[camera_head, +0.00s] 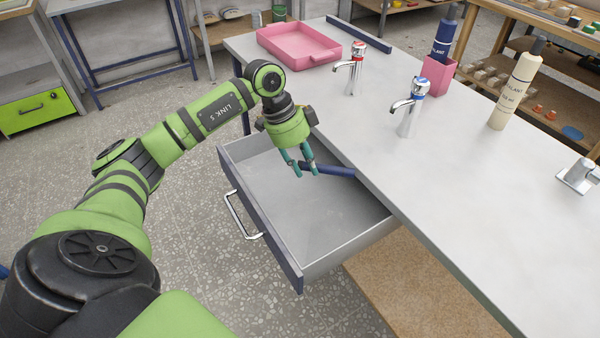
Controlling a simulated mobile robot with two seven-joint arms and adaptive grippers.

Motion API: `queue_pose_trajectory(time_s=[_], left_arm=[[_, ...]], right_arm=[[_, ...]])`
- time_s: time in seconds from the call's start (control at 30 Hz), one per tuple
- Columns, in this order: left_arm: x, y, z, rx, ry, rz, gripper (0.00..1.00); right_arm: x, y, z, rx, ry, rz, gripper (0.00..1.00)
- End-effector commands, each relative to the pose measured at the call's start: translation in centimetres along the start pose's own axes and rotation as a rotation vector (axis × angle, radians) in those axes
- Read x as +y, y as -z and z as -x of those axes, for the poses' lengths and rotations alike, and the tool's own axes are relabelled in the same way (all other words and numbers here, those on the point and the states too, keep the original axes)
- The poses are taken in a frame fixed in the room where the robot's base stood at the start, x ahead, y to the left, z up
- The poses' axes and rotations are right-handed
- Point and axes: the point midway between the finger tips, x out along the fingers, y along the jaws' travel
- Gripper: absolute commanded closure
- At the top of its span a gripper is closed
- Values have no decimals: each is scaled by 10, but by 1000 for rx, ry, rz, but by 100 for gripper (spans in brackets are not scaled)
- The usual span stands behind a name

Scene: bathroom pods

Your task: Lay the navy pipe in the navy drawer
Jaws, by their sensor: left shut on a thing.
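The navy drawer (257,222) is pulled open from under the worktop. Its front is navy with a silver handle, and its grey floor is bare apart from the pipe's area. My left gripper (306,173) points down over the drawer's far part, its teal fingers shut on the navy pipe (335,170). The pipe shows within the drawer's outline and extends right from the fingers toward the worktop edge. Its left end is partly hidden by the fingers. I cannot tell whether it touches the drawer floor. My right gripper is out of view.
The worktop (440,180) edge runs along the drawer's right side. On it stand two taps (355,68) (411,105), a pink tray (298,45), a navy bottle in a pink holder (437,77), a cream sealant bottle (517,85) and a navy bar (358,34).

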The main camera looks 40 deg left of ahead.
Motion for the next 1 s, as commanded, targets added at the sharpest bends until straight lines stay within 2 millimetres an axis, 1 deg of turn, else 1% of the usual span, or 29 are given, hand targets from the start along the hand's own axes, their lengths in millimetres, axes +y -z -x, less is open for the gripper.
queue_pose_trajectory(time_s=[0.03,0.1,0.27,0.37,0.63,1.0], left_arm=[[-8,-8,-3,2,-1,5,100],[-16,-16,-6,4,-1,2,100],[-26,-28,-10,3,-1,-2,100],[-27,-31,-15,2,-2,-3,100],[-27,-43,-47,2,-3,-2,100],[-27,-45,-52,2,-1,-3,100]], right_arm=[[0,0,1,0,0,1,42],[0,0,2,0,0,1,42],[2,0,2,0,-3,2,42],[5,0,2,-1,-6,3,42],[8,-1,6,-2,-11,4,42],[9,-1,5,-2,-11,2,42]])
